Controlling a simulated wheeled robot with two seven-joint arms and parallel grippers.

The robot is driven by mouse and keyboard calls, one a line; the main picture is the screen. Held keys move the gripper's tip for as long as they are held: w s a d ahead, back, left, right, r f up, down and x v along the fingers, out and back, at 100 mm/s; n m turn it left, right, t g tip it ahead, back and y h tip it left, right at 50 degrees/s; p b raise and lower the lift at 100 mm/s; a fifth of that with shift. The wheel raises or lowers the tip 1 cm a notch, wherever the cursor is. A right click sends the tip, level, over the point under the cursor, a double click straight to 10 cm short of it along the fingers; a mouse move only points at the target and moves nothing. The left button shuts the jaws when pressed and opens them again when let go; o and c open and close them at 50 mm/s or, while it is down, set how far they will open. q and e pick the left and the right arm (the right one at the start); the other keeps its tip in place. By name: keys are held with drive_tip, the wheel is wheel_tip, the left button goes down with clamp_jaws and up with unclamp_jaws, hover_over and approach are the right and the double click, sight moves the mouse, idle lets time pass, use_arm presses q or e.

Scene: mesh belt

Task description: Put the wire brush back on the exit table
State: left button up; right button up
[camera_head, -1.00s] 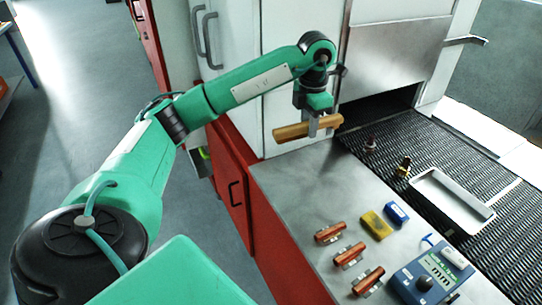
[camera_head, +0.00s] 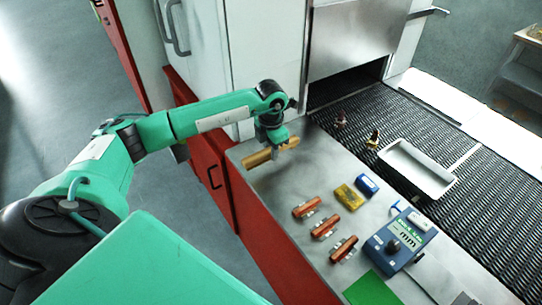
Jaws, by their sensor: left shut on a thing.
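My left gripper (camera_head: 273,149) is shut on the wire brush (camera_head: 257,158), which has a long tan wooden body. The brush is low at the far left end of the grey exit table (camera_head: 289,176). I cannot tell whether it touches the table top. The gripper and wrist hide part of the brush, and its bristles do not show. My right gripper is not in view.
On the table are several orange-brown blocks with metal parts (camera_head: 325,227), a yellow item (camera_head: 349,196), a blue item (camera_head: 367,184), a blue meter (camera_head: 391,244) and a green sheet (camera_head: 371,290). A metal tray (camera_head: 416,169) lies on the mesh belt (camera_head: 480,205).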

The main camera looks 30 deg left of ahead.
sight(271, 166)
use_arm(q)
wheel_tip(271, 166, down, 3)
drive_tip(key=shift+f+p, duration=0.15)
drive_tip(key=shift+p, duration=0.4)
drive_tip(key=shift+f, duration=0.35)
drive_tip(key=shift+f, duration=0.1)
drive_tip(key=shift+f, duration=0.15)
drive_tip(key=o, duration=0.9)
